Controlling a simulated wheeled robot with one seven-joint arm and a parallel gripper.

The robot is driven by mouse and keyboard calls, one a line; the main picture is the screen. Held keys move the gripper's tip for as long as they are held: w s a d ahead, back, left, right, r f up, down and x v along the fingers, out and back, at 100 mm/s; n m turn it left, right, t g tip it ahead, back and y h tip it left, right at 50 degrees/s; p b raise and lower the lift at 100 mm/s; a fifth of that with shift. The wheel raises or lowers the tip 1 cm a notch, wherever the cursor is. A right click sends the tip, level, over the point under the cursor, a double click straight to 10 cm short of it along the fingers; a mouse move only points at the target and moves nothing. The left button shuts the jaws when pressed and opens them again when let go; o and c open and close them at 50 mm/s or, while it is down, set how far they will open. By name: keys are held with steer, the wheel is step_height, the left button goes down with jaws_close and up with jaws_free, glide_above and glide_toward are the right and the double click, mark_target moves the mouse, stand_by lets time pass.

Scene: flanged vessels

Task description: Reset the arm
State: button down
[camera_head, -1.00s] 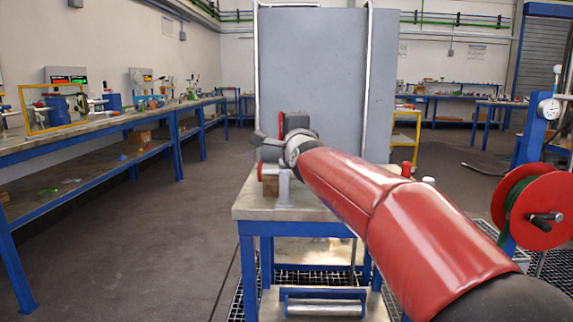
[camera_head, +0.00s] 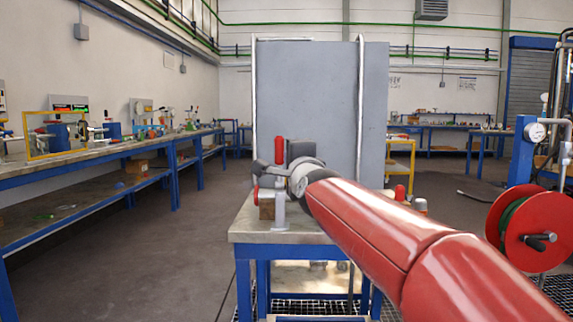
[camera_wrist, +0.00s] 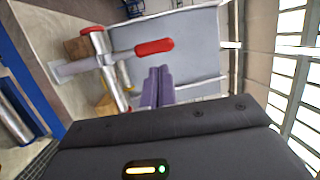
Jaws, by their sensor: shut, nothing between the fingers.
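My arm reaches from the lower right over the blue-framed table (camera_head: 258,237) in the head view. Its dark end with my gripper (camera_head: 262,166) is beside a fitting with a red upright handle (camera_head: 278,151) on the table. In the wrist view my gripper (camera_wrist: 158,82) shows its two fingers together, shut, with nothing between them. The red handle (camera_wrist: 155,47) and its metal pipe fitting (camera_wrist: 104,60) appear just beyond and left of the fingers. I cannot tell from these views how wide the gap to the handle is.
A large grey panel (camera_head: 306,95) stands behind the table. A red hose reel (camera_head: 528,231) is at the right. A long blue workbench (camera_head: 95,150) runs along the left wall. The floor (camera_head: 185,240) between bench and table is clear.

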steer(key=r+v, duration=0.1)
steer(key=v, duration=0.5)
steer(key=s+d+f+n+g+h, duration=0.1)
steer(key=s+d+f+n+g, duration=0.3)
steer(key=s+f, duration=0.6)
steer(key=s+d+f+n+g+h, duration=0.2)
steer(key=s+d+f+n+g, duration=0.2)
steer(key=s+f, duration=0.6)
steer(key=s+d+f+n+g+h, duration=0.1)
steer(key=s+d+f+n+g, duration=0.4)
steer(key=s+f, duration=0.5)
step_height(320, 180, down, 5)
steer(key=shift+d+r+n, duration=0.25)
steer(key=shift+n, duration=0.75)
